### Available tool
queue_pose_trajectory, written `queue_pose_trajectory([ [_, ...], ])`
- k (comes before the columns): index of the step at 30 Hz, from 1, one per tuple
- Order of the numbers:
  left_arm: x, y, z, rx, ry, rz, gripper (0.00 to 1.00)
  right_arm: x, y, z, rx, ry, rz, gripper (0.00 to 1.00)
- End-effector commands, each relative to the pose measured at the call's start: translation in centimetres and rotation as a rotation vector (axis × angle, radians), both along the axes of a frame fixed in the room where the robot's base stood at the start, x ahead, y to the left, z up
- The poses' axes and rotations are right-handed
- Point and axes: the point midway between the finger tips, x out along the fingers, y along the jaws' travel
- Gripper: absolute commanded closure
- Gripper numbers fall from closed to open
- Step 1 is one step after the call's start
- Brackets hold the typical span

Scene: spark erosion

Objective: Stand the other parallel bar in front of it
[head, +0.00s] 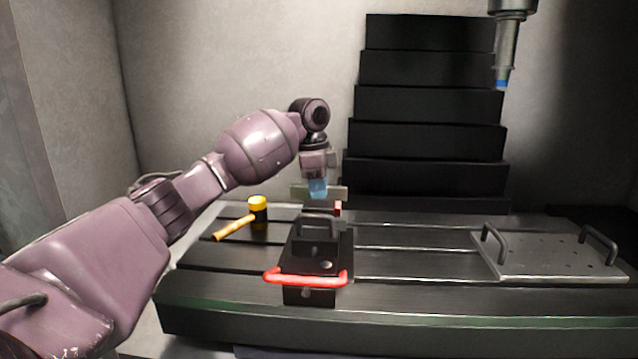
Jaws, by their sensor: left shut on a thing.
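My left gripper (317,182) reaches in from the left and points down above the back of the machine table. It is shut on a grey-green bar (337,193), which lies level across the picture and shows on both sides of the blue fingertips. The fingers hide the bar's middle. I cannot tell whether the bar touches anything below it. A second parallel bar cannot be made out clearly. My right gripper is not in view.
A black block-like fixture (310,262) with a red handle (305,281) stands in front of the gripper. A yellow-headed mallet (257,208) lies left. A grey plate with handles (545,257) lies right. A spindle (506,45) hangs above. The table (410,262) is clear between fixture and plate.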

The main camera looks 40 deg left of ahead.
Motion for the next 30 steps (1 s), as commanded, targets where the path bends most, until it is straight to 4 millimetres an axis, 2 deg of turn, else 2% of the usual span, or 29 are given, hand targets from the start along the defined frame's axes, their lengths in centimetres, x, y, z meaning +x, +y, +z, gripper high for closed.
queue_pose_trajectory([
  [24,0.0,0.0,-5.1,0.0,0.003,0.005,1.0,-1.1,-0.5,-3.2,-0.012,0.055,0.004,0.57],
  [30,0.0,0.0,-5.8,0.001,-0.001,0.004,1.0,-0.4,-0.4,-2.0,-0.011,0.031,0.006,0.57],
])
